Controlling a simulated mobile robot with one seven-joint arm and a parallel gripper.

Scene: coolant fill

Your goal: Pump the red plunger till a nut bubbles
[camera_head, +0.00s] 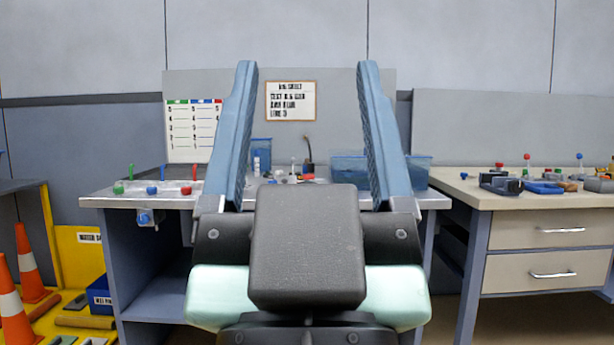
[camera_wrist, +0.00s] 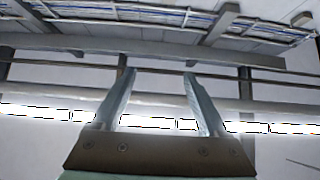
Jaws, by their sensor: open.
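A pale rig (camera_head: 170,186) stands at the left end of the metal bench. A red knob (camera_head: 186,190) sits at its right end, with a thin red rod (camera_head: 195,172) just behind. A blue knob (camera_head: 152,190) and a green knob (camera_head: 118,187) stand to the left, each with a rod of its colour. I cannot tell whether the red knob or the red rod is the plunger. No nut or bubbles can be made out. My gripper (camera_head: 307,68) points up in front of the bench, open and empty. The wrist view shows its open fingers (camera_wrist: 159,75) against the ceiling.
A chart (camera_head: 193,130) with green, blue and red columns and a notice (camera_head: 291,101) hang behind the bench (camera_head: 434,199). Blue bins (camera_head: 349,169) stand at its back. A drawer bench (camera_head: 540,199) is at right, orange cones (camera_head: 30,265) at left.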

